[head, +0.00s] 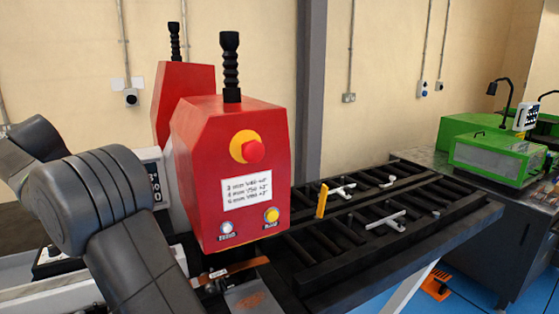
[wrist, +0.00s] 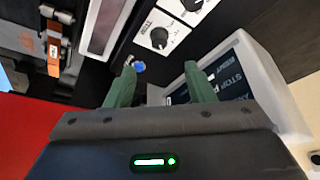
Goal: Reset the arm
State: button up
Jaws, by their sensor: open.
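My gripper (wrist: 160,85) shows in the wrist view with its two green fingers apart and nothing between them. Beyond the fingertips are a blue button (wrist: 139,66), a black dial (wrist: 159,38) and a tilted grey control box with a dark screen (wrist: 232,75). I cannot tell whether a fingertip touches the panel. In the head view my dark grey arm fills the lower left, and the gripper is hidden there. The red bender housing (head: 185,165) stands right of my arm, with a red emergency stop (head: 253,151), a white button (head: 227,229) and a yellow button (head: 271,215).
A second red housing (head: 180,85) stands behind the first. A black roller table (head: 390,225) with white clamps and a yellow piece (head: 322,200) extends right. A green machine (head: 490,145) stands at the far right. An orange-brown strip (head: 215,274) lies below the front housing.

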jog(key=x, duration=0.9)
jog(key=shift+w+d+f+p, duration=0.1)
jog(key=shift+f+p, duration=0.1)
jog(key=shift+p, duration=0.1)
jog(key=shift+w+f, duration=0.1)
jog(key=shift+f, duration=0.25)
jog(key=n+y+b, duration=0.1)
jog(key=n, duration=0.2)
jog(key=n+y+b, duration=0.1)
jog(key=n, duration=0.1)
jog(key=shift+d+r+n+t, duration=0.1)
jog(key=shift+d+n+t, duration=0.1)
jog(key=shift+n+t, duration=0.15)
jog(key=n+y, duration=0.1)
jog(key=n, duration=0.1)
jog(key=n+g+y, duration=0.1)
jog(key=n, duration=0.2)
jog(key=shift+d+b, duration=0.1)
jog(key=shift+b, duration=0.3)
jog(key=n, duration=0.2)
jog(key=n+g+y+b, duration=0.1)
jog(key=n, duration=0.2)
jog(key=shift+w+d+y, duration=0.1)
jog(key=shift+y, duration=0.2)
jog(key=shift+w+n+g+y+b, duration=0.15)
jog(key=shift+n+g+b, duration=0.35)
jog(key=shift+n, duration=0.85)
jog(key=shift+n+g+y+b, duration=0.25)
jog(key=shift+n+g+b, duration=0.2)
jog(key=shift+n, duration=0.85)
